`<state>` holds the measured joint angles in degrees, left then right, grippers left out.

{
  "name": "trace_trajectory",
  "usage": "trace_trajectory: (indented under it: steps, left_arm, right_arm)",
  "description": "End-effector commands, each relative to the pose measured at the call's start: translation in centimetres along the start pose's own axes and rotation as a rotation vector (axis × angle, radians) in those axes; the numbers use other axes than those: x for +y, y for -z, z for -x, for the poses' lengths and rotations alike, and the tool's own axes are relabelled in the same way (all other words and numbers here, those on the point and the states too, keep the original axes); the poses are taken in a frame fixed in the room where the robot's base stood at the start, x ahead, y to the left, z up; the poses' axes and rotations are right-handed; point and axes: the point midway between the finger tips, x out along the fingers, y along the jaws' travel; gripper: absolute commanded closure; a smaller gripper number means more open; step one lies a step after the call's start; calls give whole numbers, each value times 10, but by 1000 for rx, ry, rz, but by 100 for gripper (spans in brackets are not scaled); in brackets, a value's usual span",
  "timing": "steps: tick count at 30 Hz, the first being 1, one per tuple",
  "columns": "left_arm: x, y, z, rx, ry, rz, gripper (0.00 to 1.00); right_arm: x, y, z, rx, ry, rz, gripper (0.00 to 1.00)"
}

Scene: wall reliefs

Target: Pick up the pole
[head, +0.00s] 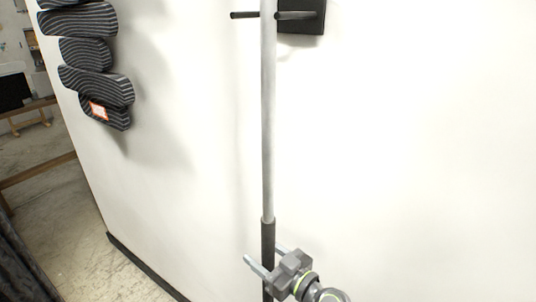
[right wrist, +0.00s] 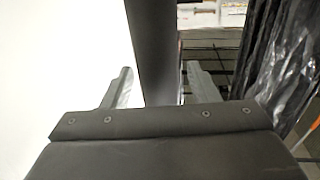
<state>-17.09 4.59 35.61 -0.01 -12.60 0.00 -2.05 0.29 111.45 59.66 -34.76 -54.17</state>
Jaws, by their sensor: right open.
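The pole (head: 268,120) hangs upright in front of the white wall, grey above with a black grip section at its lower end. Near the top of the head view it passes a dark wall bracket (head: 302,16) with two pegs. My right gripper (head: 262,258) is at the black section, its fingers either side of it. In the right wrist view the dark lower pole (right wrist: 154,50) stands between the open fingers of the right gripper (right wrist: 157,85), and I cannot tell whether they touch it. My left gripper is not in view.
A striped dark wall relief (head: 90,55) with a small orange-edged label hangs on the left part of the white wall (head: 400,120). A black baseboard (head: 140,265) runs along its foot. Concrete floor lies at left. Dark draped sheeting (right wrist: 285,60) shows at right in the wrist view.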

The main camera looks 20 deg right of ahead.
Motion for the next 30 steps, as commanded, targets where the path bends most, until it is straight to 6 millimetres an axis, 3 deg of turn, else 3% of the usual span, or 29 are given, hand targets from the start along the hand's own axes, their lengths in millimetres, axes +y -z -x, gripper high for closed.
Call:
trace_trajectory:
  steps: [9, 22, 30]
  left_arm:
    - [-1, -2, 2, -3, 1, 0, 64]
    - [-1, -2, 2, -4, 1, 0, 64]
    - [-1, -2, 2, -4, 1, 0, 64]
  right_arm:
    - [0, 0, -6, 0, 0, 1, 46]
    - [0, 0, -6, 0, 0, 1, 100]
    - [0, 2, -6, 4, -1, 1, 100]
